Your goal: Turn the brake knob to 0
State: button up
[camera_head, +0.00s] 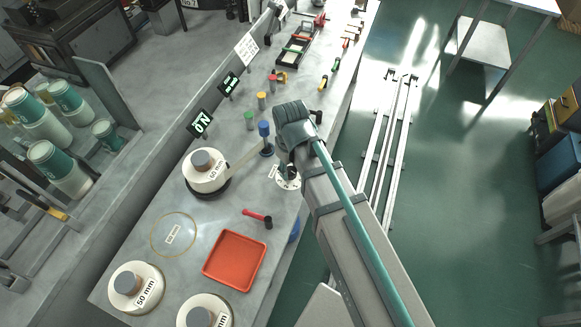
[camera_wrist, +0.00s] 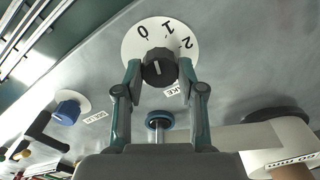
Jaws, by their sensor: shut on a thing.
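The brake knob (camera_wrist: 158,68) is dark and round, with a pale pointer mark on its face. It sits on a white dial (camera_wrist: 130,46) printed 0, 1 and 2. The mark points roughly up in the wrist view, towards the side with the numbers; I cannot tell exactly which number it meets. My gripper (camera_wrist: 159,70) has one finger on each side of the knob and is shut on it. In the head view, my gripper (camera_head: 287,172) is over the white dial (camera_head: 292,184) at the bench's right edge, and my arm and gripper hide most of the knob.
A blue-topped lever (camera_head: 265,130) stands close to the left of my gripper. A white 60 mm former (camera_head: 205,178), a red hammer (camera_head: 256,216) and a red tray (camera_head: 235,260) are on the bench.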

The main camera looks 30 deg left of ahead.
aim_at(290, 170)
jog(key=shift+n, duration=1.7)
jog(key=o, duration=1.1)
jog(key=shift+o, duration=0.2)
notch_tip(290, 170, up, 12)
